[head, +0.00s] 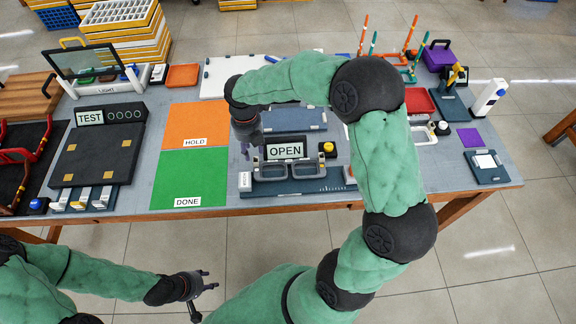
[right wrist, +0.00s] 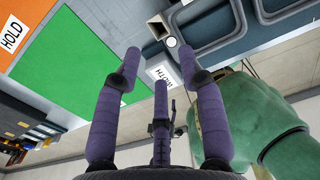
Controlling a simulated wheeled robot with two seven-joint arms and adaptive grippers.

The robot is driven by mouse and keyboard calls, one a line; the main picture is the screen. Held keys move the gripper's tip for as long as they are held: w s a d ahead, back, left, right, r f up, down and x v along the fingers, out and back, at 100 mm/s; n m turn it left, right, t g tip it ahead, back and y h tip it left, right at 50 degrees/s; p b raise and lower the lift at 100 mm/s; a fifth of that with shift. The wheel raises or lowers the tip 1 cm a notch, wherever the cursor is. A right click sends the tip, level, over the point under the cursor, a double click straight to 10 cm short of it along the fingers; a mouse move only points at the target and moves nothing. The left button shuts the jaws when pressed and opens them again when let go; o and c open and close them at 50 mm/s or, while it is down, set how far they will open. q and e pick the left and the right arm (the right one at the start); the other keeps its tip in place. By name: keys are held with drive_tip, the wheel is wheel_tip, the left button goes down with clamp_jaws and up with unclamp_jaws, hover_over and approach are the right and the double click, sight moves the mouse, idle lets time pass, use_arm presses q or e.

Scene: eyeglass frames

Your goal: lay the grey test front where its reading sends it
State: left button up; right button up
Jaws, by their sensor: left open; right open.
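The grey test front (head: 287,171), with two lens openings, lies on a dark blue gauge (head: 300,187) at the table's front edge. The gauge's display (head: 286,151) reads OPEN. My right gripper (head: 246,150) hangs at the left of the display, open and apart from the front; part of it is hidden by its arm. In the right wrist view its spread fingers (right wrist: 158,62) are empty, with grey rims (right wrist: 214,44) beyond them at upper right. My left gripper (head: 201,284) is open and empty, in front of the table.
An orange HOLD mat (head: 195,122) and a green DONE mat (head: 188,177) lie bare left of the gauge. A TEST device (head: 95,155) and red rack (head: 28,155) stand further left. Trays, coloured posts (head: 411,35) and a purple patch (head: 469,137) are at right.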

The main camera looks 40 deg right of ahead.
sight(254, 161)
wheel_tip(254, 161, down, 3)
drive_tip(key=shift+w+b, duration=0.1)
drive_tip(key=shift+b, duration=0.25)
wheel_tip(254, 161, down, 5)
drive_tip(key=b, duration=0.3)
drive_tip(key=shift+d, duration=0.1)
clamp_jaws()
